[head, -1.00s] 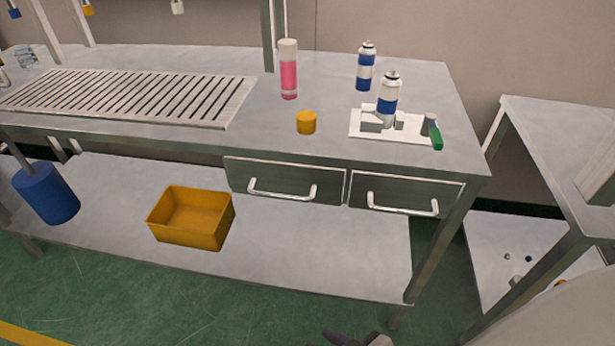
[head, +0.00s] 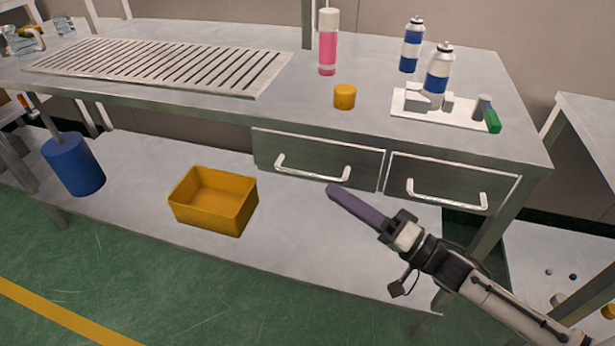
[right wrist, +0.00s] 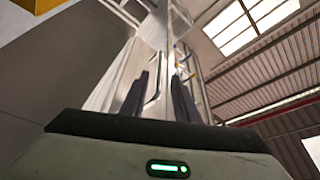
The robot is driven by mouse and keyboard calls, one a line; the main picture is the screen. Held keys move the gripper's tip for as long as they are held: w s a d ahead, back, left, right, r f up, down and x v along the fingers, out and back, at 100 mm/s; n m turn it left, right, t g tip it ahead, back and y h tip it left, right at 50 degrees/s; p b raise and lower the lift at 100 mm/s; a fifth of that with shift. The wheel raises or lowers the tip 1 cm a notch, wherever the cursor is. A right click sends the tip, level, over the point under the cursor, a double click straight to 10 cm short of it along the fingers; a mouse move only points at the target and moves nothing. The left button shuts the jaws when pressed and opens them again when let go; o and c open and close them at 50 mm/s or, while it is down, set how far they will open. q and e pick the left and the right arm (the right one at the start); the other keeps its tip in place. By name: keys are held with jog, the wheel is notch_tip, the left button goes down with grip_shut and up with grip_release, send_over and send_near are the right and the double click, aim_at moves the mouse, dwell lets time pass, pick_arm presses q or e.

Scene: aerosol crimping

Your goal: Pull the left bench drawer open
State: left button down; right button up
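The left bench drawer (head: 270,150) is shut under the bench top. Its pale bar handle (head: 312,174) runs across the front. The right bench drawer (head: 450,172) beside it is also shut. My right gripper (head: 334,190) comes in from the lower right, with dark fingers pointing at the left drawer. Its tips appear just below the right end of the handle, apart from it as far as I can tell. In the right wrist view the fingers (right wrist: 160,78) stand apart, with a pale bar, seemingly the handle, showing between them. My left gripper is out of view.
A yellow bin (head: 213,200) and a blue cylinder (head: 73,164) stand on the lower shelf. On the bench top are a pink bottle (head: 327,45), a yellow cap (head: 344,97) and a white tray (head: 408,104) with a can. Clear shelf lies below the drawers.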

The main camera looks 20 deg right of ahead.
aim_at(307, 173)
jog(key=x, duration=0.8)
jog(key=shift+w+a, duration=0.1)
jog(key=shift+w, duration=0.1)
grip_shut()
